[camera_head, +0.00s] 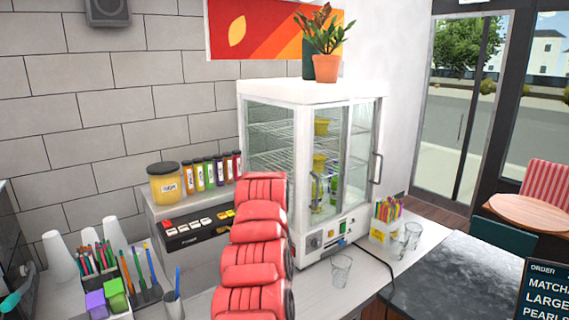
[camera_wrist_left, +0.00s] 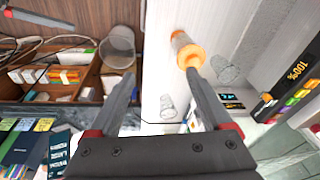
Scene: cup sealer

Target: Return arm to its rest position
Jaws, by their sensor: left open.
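My left gripper (camera_wrist_left: 160,74) shows in the left wrist view, its two dark fingers spread apart with nothing held between them. Beyond the fingertips is a white counter surface (camera_wrist_left: 158,30). An orange-rimmed container (camera_wrist_left: 187,50) appears close by the right fingertip; I cannot tell whether they touch. In the head view one of my red arms (camera_head: 255,245) rises from the bottom middle in front of the counter and cabinet. Its gripper is not visible there.
A glass-door cabinet (camera_head: 270,130) stands behind the red arm. Clear glasses (camera_head: 341,270) stand on the counter to its right, near a holder of colourful sticks (camera_head: 384,232). Pen holders and cups crowd the left. The dark countertop (camera_head: 450,275) at right looks clear.

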